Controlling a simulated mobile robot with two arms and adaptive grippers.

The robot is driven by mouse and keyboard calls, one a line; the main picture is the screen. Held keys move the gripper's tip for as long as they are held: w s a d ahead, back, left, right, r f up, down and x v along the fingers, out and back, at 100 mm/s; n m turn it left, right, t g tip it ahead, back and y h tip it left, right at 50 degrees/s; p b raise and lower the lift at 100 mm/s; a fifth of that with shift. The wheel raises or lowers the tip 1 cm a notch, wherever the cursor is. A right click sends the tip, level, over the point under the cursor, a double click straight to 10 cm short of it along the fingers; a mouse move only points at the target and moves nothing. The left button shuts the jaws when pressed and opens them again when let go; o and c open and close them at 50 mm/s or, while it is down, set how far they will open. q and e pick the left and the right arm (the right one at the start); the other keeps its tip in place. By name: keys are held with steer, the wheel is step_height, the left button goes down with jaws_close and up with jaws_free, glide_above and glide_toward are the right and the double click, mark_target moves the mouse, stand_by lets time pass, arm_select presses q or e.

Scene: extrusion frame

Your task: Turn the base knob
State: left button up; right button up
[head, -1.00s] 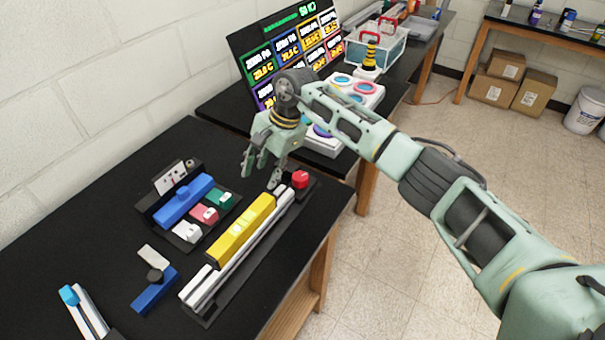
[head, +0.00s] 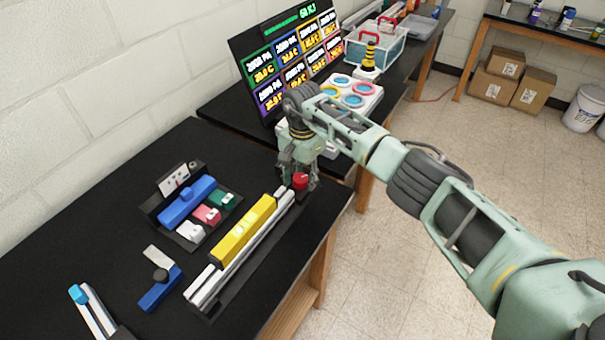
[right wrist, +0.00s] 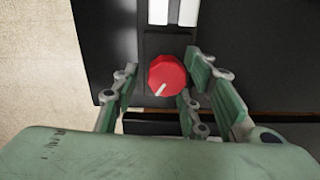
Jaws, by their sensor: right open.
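The base knob is red with a white pointer mark and sits at the far end of the white rails in the head view (head: 300,180). In the right wrist view the red knob (right wrist: 167,74) lies between my open fingers, its white mark pointing to the lower left. My right gripper (head: 303,180) is open, pointing down over the knob, with its fingers around it; it also shows in the right wrist view (right wrist: 168,98). I cannot tell whether any finger touches the knob. My left gripper is not in view.
A yellow bar (head: 243,230) lies beside white rails (head: 245,250). A blue block (head: 187,202) with small coloured parts sits left. A blue piece (head: 160,289) lies nearer. Behind stand a display board (head: 285,60) and a box with coloured rings (head: 368,92).

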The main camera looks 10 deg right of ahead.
steer(key=shift+f, duration=0.1)
steer(key=c, duration=1)
